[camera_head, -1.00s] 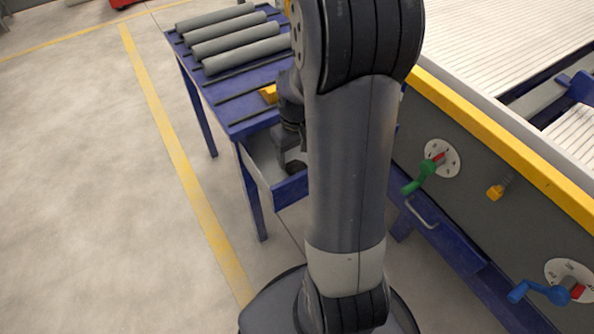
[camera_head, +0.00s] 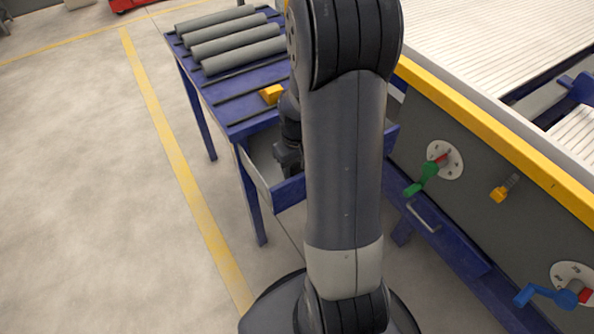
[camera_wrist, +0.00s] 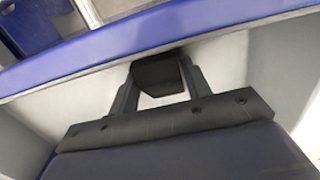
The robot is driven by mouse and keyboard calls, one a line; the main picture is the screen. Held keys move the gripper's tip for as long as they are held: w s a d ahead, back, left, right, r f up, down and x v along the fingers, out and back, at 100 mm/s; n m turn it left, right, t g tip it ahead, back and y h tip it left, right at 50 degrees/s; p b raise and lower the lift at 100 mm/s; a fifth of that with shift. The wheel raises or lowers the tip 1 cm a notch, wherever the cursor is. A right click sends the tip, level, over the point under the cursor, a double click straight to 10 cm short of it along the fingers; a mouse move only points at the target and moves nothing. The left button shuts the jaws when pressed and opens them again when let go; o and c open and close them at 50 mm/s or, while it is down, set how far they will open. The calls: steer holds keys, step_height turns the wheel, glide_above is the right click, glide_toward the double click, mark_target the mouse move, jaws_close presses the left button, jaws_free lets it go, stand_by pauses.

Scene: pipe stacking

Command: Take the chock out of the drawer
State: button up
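The pulled-out drawer, with a blue front (camera_head: 290,192) and pale inside, sits under the blue table. In the wrist view, the drawer's blue front edge (camera_wrist: 120,42) crosses the upper part. A dark block, which looks like the chock (camera_wrist: 158,72), is inside the drawer near that front. My gripper (camera_wrist: 158,80) has one finger on each side of the block. The fingers look close to its sides, but I cannot tell whether they press on it. In the head view, my gripper (camera_head: 288,158) is down in the drawer, and my arm hides part of it.
Several grey pipes (camera_head: 235,50) lie on the blue table (camera_head: 240,105), with a yellow block (camera_head: 271,94) near them. To the right is a machine with a yellow edge (camera_head: 500,128), a green crank (camera_head: 422,180) and a blue crank (camera_head: 545,294). Floor at left is clear.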

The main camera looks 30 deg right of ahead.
steer(key=c, duration=0.6)
steer(key=shift+r, duration=0.1)
